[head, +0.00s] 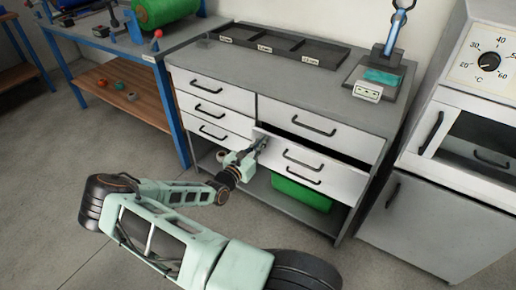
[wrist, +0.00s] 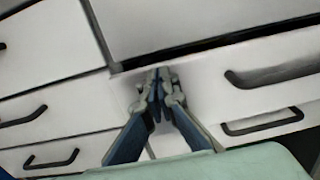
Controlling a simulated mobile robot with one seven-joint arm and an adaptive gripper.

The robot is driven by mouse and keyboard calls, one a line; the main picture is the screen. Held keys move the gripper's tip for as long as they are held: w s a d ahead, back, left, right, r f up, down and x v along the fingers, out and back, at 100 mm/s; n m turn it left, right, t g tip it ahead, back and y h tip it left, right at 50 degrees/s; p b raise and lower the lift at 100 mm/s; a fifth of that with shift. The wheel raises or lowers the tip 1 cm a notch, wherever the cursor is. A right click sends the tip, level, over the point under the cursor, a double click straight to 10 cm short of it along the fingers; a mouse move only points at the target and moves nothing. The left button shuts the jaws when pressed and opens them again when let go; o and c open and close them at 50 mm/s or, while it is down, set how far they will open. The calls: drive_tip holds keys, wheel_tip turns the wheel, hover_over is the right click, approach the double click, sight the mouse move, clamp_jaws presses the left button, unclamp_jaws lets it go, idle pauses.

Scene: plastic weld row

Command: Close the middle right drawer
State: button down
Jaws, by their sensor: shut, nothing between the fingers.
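The middle right drawer (head: 335,168) stands partly pulled out of the grey and white cabinet, with a dark gap above its front. It has a dark bar handle (head: 303,160), which also shows at the right in the wrist view (wrist: 272,76). My gripper (head: 263,142) is at the left end of this drawer's front, left of the handle. In the wrist view my gripper (wrist: 158,76) has its fingers together and empty, with the tips at or very near the white front. I cannot tell whether they touch.
The top right drawer (head: 345,140) and the left drawers (head: 213,92) look closed. A green bin (head: 300,192) sits on the shelf below. A blue-framed workbench (head: 185,45) stands left, and a white oven-like unit (head: 470,110) right. Open floor lies in front.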

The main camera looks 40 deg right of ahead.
sight(270, 134)
drive_tip(key=shift+d, duration=0.1)
drive_tip(key=p+x, duration=0.1)
drive_tip(key=x, duration=0.4)
drive_tip(key=shift+p, duration=0.35)
drive_tip(key=shift+d+r, duration=0.1)
drive_tip(key=shift+d, duration=0.05)
drive_tip(key=shift+w, duration=0.1)
